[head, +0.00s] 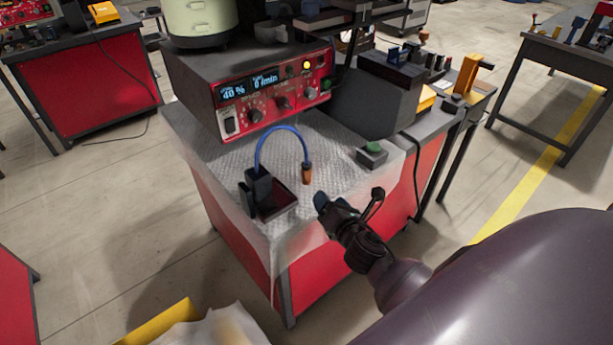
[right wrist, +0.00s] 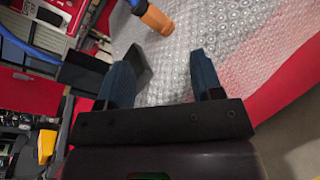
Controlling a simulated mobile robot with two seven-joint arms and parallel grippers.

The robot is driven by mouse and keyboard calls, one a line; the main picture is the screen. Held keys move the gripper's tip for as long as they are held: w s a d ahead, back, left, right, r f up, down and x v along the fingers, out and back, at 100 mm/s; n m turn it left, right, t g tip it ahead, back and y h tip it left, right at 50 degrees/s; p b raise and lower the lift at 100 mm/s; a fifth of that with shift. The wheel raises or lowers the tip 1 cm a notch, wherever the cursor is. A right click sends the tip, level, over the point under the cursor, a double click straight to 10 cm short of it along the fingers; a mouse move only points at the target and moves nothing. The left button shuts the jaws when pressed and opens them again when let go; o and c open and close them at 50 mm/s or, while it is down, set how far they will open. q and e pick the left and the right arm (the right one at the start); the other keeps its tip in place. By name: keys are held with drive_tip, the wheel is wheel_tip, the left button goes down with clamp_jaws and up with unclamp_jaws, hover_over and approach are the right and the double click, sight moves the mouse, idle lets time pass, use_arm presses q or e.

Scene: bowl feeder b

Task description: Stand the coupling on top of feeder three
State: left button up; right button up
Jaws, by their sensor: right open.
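My right gripper (head: 322,203) is over the front right part of the bench, with its fingers apart and nothing between them. In the right wrist view the gripper (right wrist: 170,72) points at bubble wrap. An orange-brown cylindrical piece (head: 306,173) stands at the end of a blue hose; it also shows beyond the fingertips in the right wrist view (right wrist: 155,18), apart from them. I cannot tell whether this is the coupling. A feeder unit with a red control panel (head: 275,92) carries a cream bowl (head: 201,18) and a grey ring-like part (head: 271,31). No feeder number is readable. My left gripper is not in view.
Bubble wrap (head: 335,160) covers the red bench (head: 330,262). A dark open box (head: 274,205) stands at its front left, with the hose beside it. A green-button box (head: 372,154) is at right. A grey block (head: 385,95) and yellow parts stand behind.

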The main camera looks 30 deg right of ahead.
sight(305, 160)
drive_tip(key=w+n, duration=0.1)
drive_tip(key=n, duration=0.1)
drive_tip(key=w+r+n+t, duration=0.1)
drive_tip(key=n, duration=0.1)
drive_tip(key=w+n+b, duration=0.1)
drive_tip(key=w+n, duration=0.1)
drive_tip(key=shift+d+r, duration=0.15)
drive_tip(key=shift+r, duration=0.2)
drive_tip(key=shift+w+d+r+n+t, duration=0.2)
drive_tip(key=shift+w+r+n+t, duration=0.1)
drive_tip(key=shift+w+n, duration=0.35)
drive_tip(key=x, duration=0.7)
drive_tip(key=b+x, duration=0.1)
drive_tip(key=shift+w+a+f, duration=0.1)
drive_tip(key=shift+w+f, duration=0.25)
drive_tip(key=shift+w, duration=0.7)
drive_tip(key=shift+r, duration=0.1)
drive_tip(key=c, duration=1)
